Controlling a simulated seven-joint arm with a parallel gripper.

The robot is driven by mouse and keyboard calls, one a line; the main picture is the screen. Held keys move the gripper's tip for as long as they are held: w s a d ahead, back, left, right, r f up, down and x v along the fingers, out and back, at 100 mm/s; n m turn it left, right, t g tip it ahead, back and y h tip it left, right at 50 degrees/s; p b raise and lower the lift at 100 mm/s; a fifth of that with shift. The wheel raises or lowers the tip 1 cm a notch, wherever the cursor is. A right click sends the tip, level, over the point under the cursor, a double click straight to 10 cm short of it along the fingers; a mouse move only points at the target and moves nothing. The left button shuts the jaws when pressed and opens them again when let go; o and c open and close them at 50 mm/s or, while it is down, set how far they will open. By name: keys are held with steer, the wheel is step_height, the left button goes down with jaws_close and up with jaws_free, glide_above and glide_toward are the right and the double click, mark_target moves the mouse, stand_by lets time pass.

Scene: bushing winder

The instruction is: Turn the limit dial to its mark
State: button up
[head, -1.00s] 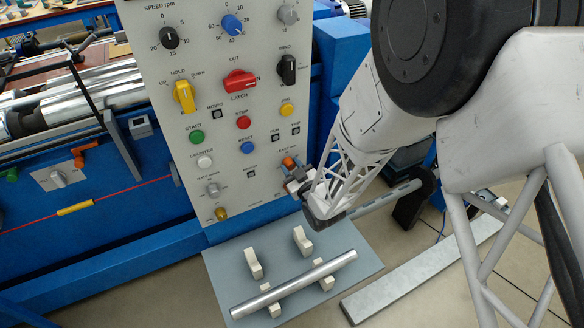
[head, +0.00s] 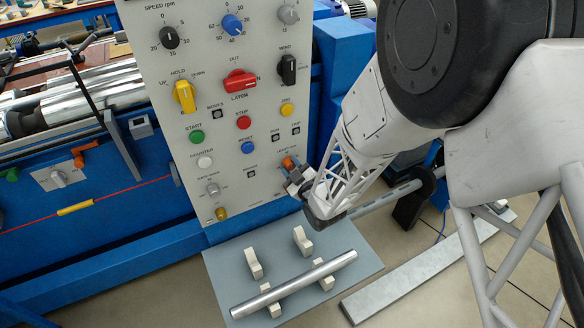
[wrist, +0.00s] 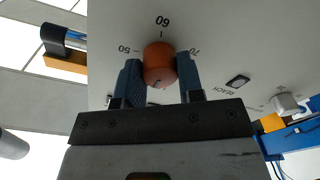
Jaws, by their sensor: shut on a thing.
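The limit dial is an orange round knob (wrist: 159,60) low on the right of the grey control panel; it also shows in the head view (head: 288,162). In the wrist view its scale reads 50, 60 and 70, with a short tick under the 60 just above the knob. A small dark mark shows on the knob's lower face; I cannot tell which number the dial points to. My gripper (wrist: 160,78) is shut on the knob, one blue-grey finger on each side. In the head view my gripper (head: 294,175) partly hides the dial.
The panel (head: 215,130) carries other knobs, buttons and a red latch handle (head: 240,78) above and left. Below, a grey plate (head: 225,270) holds pale blocks and a metal bar (head: 295,284). A dark slot labelled REACH (wrist: 237,81) lies beside the dial.

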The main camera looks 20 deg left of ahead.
steer(key=o, duration=0.9)
steer(key=shift+d, duration=0.1)
steer(key=shift+v, duration=3.8)
steer(key=shift+r, duration=0.1)
